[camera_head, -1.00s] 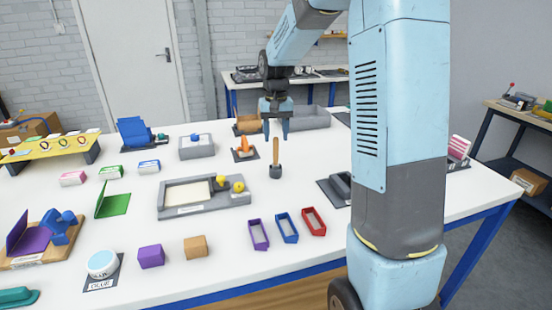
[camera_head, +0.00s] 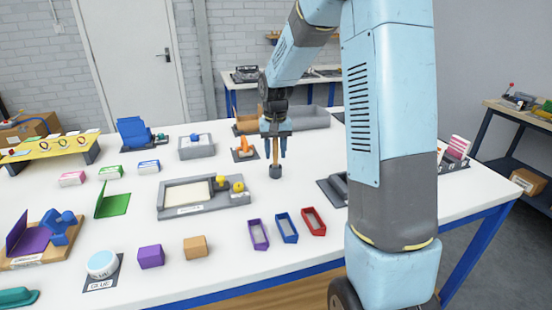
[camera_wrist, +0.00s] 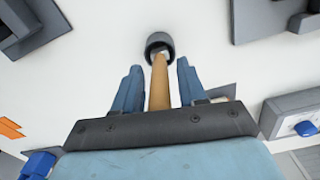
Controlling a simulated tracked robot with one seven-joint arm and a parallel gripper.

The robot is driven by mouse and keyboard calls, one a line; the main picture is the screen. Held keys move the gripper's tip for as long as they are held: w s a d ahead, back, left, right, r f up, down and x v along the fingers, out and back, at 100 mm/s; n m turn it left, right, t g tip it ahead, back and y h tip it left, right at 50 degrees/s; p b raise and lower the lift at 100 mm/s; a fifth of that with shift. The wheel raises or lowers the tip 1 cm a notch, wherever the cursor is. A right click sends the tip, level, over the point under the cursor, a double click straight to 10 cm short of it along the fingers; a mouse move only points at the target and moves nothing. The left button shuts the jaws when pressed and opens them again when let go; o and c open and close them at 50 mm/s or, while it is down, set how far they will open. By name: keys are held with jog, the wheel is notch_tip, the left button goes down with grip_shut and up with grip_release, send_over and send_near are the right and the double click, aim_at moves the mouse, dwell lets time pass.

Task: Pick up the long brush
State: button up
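The long brush stands upright in a small dark round holder (camera_head: 275,172) on the white table. Its tan wooden handle (camera_wrist: 160,82) shows in the wrist view, running up between the fingers, with the dark holder at its far end. My gripper (camera_wrist: 157,85) is open around the handle, with a gap on each side of it. In the head view, my gripper (camera_head: 276,150) is above the holder and its fingers cover much of the handle. The bristles are not visible.
A grey tray (camera_head: 205,198) with yellow knobs lies to the left front. Purple, blue (camera_head: 287,228) and red small bins stand in front. White table is clear between them.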

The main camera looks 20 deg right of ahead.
aim_at(275, 140)
grip_shut()
dwell(0.3)
jog(key=shift+r, duration=0.5)
notch_tip(275, 140, up, 3)
jog(key=shift+s+f, duration=0.1)
jog(key=shift+f, duration=0.05)
jog(key=s+a+r, duration=0.3)
jog(key=s+r, duration=0.6)
jog(key=s, duration=0.4)
jog(key=shift+s+a+r, duration=0.2)
jog(key=shift+a, duration=0.1)
